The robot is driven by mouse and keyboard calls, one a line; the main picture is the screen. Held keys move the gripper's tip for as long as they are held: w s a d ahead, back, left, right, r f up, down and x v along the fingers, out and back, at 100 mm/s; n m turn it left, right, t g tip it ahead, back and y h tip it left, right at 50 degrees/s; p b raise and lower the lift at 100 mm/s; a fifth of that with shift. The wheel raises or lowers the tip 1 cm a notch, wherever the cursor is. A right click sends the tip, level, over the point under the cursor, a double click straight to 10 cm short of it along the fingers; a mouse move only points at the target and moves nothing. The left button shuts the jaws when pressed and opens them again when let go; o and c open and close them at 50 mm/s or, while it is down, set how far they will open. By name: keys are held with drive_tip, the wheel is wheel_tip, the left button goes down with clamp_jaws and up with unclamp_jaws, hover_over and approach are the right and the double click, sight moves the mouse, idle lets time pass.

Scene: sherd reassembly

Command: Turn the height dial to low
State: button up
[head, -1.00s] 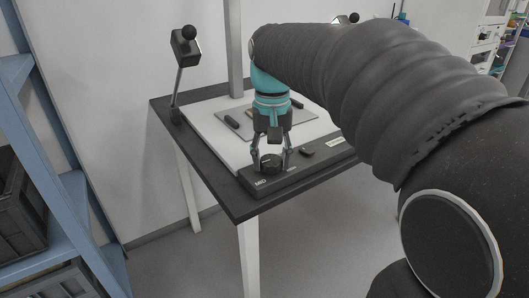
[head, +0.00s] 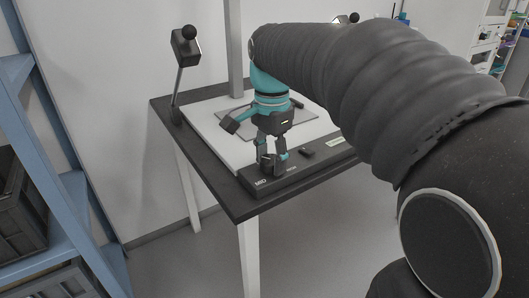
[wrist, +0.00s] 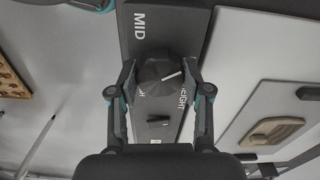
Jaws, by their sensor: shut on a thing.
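The height dial (wrist: 152,70) is a round black knob with a white pointer line, on the dark control panel (wrist: 183,28). In the wrist view the line points right and slightly up. My gripper (wrist: 160,75) is shut on the dial, one finger at each side. The panel reads "MID" beside the dial, and a "HEIGHT" label is partly covered by the right finger. In the head view my gripper (head: 273,160) points down at the front of the panel (head: 312,168), its fingers hiding most of the dial.
A small black switch (head: 306,152) sits on the panel right of my gripper. A pale board (head: 205,122) with a grey mat lies behind on the dark table (head: 165,108). A blue shelf (head: 60,150) stands further left.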

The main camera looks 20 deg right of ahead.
sight(270, 159)
drive_tip(key=m, duration=0.6)
drive_tip(key=shift+f, duration=0.1)
idle(0.5)
drive_tip(key=o, duration=1.2)
drive_tip(key=shift+a, duration=0.1)
drive_tip(key=shift+c, duration=0.2)
drive_tip(key=shift+r, duration=0.2)
wheel_tip(270, 159, up, 12)
drive_tip(key=shift+f, duration=0.15)
